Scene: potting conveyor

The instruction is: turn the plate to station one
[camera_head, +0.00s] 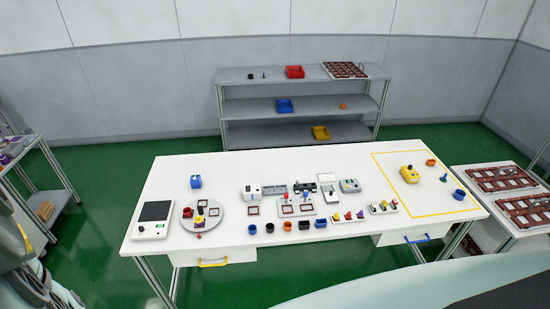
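A round grey plate (220,224) lies on the left part of the white table (300,170). Small square red-brown frames and a stack with a yellow part (201,204) and a dark top sit on it. A small red piece (199,236) shows at the plate's front edge. I cannot read any station marking from here. My gripper cannot be made out in this view; parts of my own body show along the lower left and bottom edges.
Several cups (285,225) line the front edge. Grey devices (272,190) fill the middle. Yellow tape (425,214) borders the right end. Shelves (300,101) stand behind.

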